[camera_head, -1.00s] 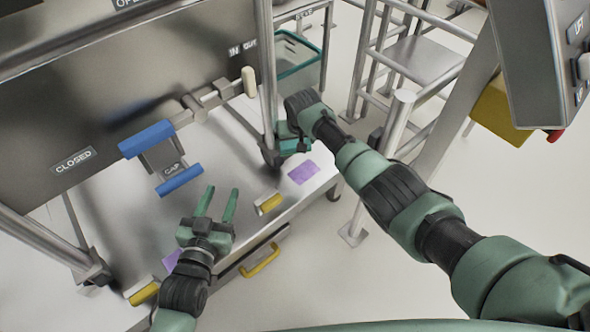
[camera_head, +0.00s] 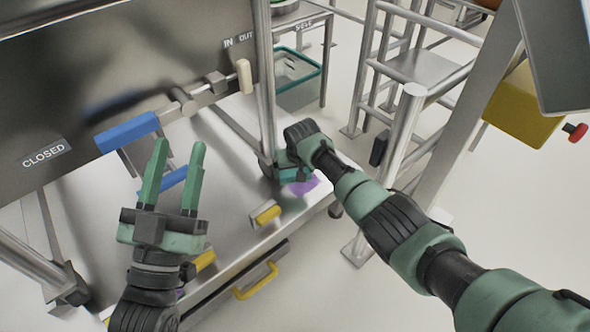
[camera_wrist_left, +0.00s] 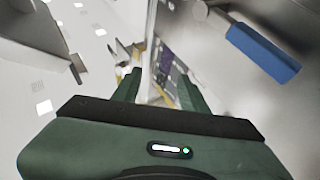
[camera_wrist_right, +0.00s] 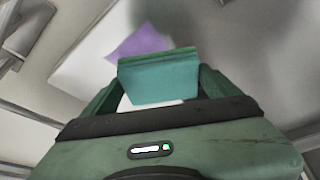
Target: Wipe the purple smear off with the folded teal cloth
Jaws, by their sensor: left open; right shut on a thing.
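The purple smear (camera_head: 303,186) lies on the metal shelf near its right end, partly hidden by my right gripper. It also shows in the right wrist view (camera_wrist_right: 142,42), just beyond the cloth. My right gripper (camera_head: 290,168) is shut on the folded teal cloth (camera_wrist_right: 158,78), at the smear's upper left edge in the head view. Whether the cloth touches the shelf is hard to tell. My left gripper (camera_head: 172,175) is open and empty, in front of the blue-handled clamp. A second purple patch (camera_wrist_left: 166,60) shows in the left wrist view, between the left fingers.
A steel post (camera_head: 264,90) stands close beside my right gripper. A panel with a "CLOSED" label (camera_head: 47,153) and blue handles (camera_head: 127,132) is at the left. A teal-rimmed bin (camera_head: 298,78) stands behind.

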